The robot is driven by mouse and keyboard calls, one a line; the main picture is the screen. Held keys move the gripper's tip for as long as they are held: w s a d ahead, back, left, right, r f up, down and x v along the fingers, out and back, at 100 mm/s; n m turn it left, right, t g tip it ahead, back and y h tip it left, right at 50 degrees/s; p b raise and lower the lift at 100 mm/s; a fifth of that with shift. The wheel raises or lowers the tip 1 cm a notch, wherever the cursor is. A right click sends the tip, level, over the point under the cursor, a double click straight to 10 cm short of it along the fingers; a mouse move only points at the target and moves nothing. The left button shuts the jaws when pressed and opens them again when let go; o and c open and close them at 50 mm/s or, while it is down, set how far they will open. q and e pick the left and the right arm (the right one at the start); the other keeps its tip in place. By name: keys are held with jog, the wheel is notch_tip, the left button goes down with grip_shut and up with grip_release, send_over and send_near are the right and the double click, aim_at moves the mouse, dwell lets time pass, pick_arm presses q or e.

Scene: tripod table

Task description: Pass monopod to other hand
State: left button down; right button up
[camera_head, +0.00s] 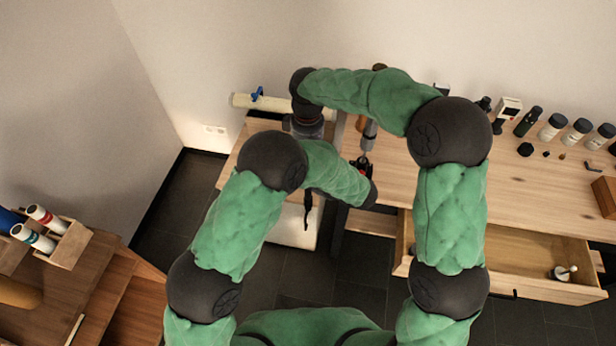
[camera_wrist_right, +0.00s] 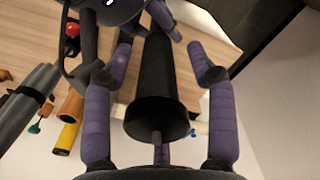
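The monopod (camera_wrist_right: 158,85) is a black cylinder with a wide collar and a thin grey rod at its near end. It stands between the purple fingers of my right gripper (camera_wrist_right: 158,46), which shows in the right wrist view. Gaps show between it and the two side fingers; a third finger is partly hidden behind it. At its far end, my left gripper (camera_wrist_right: 147,14) has a purple finger against it and seems to hold it; its grip is partly cut off. In the head view my arms cross and I cannot make out the monopod clearly.
A wooden table (camera_head: 500,175) with an open drawer (camera_head: 525,264) stands at right. Bottles (camera_head: 553,127) and a white box (camera_head: 507,107) line its back. A pale roll (camera_head: 275,104) lies behind my arms. A wooden cabinet (camera_head: 110,290) is at lower left. Dark floor lies between.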

notch_tip(320, 180, up, 12)
jog(key=shift+f, duration=0.15)
jog(key=w+d+f+n+h, duration=0.1)
jog(key=d+f, duration=0.4)
jog(key=d, duration=0.3)
jog(key=w+d+f+n+h, duration=0.1)
jog(key=d+f, duration=0.5)
jog(key=d, duration=0.2)
jog(key=s+d+f+n, duration=0.4)
jog(key=s+d+f, duration=0.4)
jog(key=d+f, duration=0.4)
jog(key=s+a+f+m+y, duration=0.6)
jog(key=s+a+f+m, duration=1)
jog(key=s+a+f, duration=0.3)
jog(key=shift+s+a, duration=0.6)
jog(key=shift+a, duration=0.15)
